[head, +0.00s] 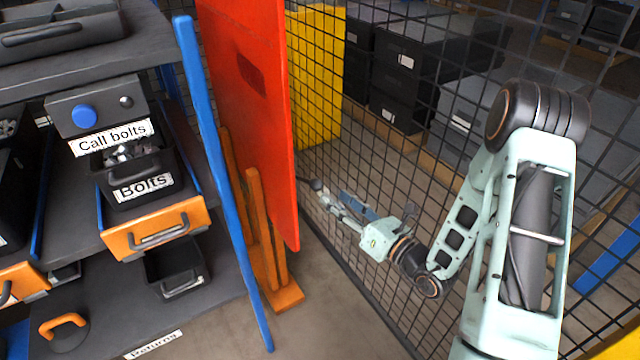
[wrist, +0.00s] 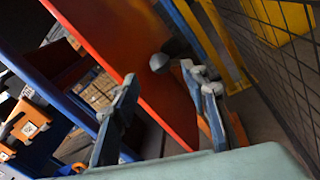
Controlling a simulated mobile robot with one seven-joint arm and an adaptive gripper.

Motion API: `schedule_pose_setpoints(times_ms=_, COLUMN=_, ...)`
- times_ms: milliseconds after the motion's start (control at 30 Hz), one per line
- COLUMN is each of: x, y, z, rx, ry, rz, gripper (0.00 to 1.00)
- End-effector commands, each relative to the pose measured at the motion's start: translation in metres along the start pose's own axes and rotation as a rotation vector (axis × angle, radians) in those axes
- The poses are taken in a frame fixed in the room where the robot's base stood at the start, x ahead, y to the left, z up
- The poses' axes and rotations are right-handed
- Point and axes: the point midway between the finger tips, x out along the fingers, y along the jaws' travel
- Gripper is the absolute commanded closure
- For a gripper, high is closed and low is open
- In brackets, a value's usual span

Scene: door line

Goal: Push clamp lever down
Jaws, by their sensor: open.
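A dark lever with a pale rounded end (wrist: 160,62), which looks like the clamp lever, stands by the edge of the red panel (wrist: 125,50) in the wrist view. In the head view a small dark knob (head: 317,185) shows beside the red panel (head: 245,110); it seems to be the same part. My gripper (wrist: 160,78) is open, its two fingers spread with the lever's end just beyond and between their tips. I cannot tell whether they touch it. In the head view my gripper (head: 330,200) is small, low beside the panel. The clamp's base is hidden.
Orange posts on a foot (head: 275,285) hold the panel. A blue post (head: 220,180) and a shelf with a bolts bin (head: 140,188) stand left. Grey floor (head: 330,310) is clear in front.

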Motion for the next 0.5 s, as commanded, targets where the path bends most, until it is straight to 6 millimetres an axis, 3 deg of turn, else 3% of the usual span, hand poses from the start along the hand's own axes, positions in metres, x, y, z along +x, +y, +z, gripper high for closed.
schedule_pose_setpoints(times_ms=300, x=0.061, y=0.002, z=-0.001, rx=-0.003, ry=0.0, rz=0.005, gripper=0.59)
schedule_pose_setpoints(times_ms=500, x=0.081, y=0.001, z=-0.001, rx=-0.003, ry=0.001, rz=0.003, gripper=0.59)
